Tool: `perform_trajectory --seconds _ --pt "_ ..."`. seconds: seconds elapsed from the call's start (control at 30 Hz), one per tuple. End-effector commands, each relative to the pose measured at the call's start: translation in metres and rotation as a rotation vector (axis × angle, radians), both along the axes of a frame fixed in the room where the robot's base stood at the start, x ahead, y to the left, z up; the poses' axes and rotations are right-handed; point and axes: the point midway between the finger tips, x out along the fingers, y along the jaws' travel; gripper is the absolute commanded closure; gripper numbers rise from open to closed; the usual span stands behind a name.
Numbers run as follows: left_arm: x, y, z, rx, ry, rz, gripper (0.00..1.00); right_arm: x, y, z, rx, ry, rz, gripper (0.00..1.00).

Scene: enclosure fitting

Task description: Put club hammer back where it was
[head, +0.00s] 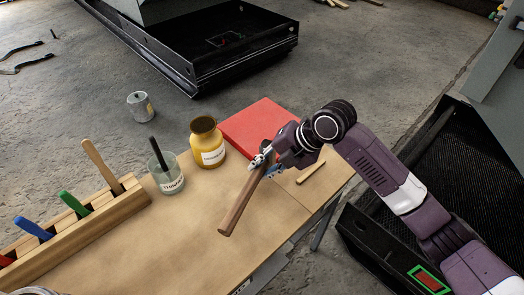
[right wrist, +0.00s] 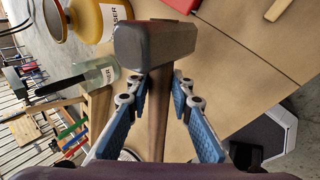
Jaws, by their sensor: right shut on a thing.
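The club hammer shows its wooden handle (head: 240,205) in the head view, slanting down and left over the wooden bench. In the right wrist view its dark metal head (right wrist: 155,48) is just beyond the fingers, with the handle between them. My right gripper (head: 265,164) is shut on the handle near the head; its blue-padded fingers (right wrist: 160,95) show on both sides. In the head view the gripper hides most of the hammer head. I cannot tell whether the handle touches the bench. My left gripper is not in view.
On the bench (head: 200,250) stand a wooden rack (head: 75,238) with several handled tools, a glass jar (head: 168,180) holding a dark stick, a yellow labelled jar (head: 207,143) and a red box (head: 262,126). A short wooden stick (head: 311,172) lies right of my gripper. The bench's front middle is clear.

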Motion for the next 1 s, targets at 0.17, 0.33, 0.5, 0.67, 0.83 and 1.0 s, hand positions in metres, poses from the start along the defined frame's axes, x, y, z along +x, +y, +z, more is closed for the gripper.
perform_trajectory --seconds 0.17,0.33,0.5,0.67,0.83,1.0 --pt "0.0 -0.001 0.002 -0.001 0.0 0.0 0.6 0.002 0.002 -0.022 0.008 -0.006 -0.001 1.0" --pt "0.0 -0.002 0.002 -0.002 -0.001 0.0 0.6 0.002 0.002 -0.031 0.008 -0.008 0.0 1.0" --pt "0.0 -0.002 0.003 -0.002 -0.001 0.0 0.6 0.001 0.002 -0.045 0.007 -0.006 -0.001 1.0" --pt "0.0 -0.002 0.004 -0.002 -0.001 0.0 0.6 0.002 0.002 -0.067 0.006 -0.006 -0.001 1.0" --pt "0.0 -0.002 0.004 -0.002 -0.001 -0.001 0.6 0.002 0.002 -0.073 0.008 -0.009 -0.001 1.0" --pt "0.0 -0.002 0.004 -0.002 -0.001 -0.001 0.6 0.0 0.0 -0.077 0.001 -0.001 -0.001 0.73"
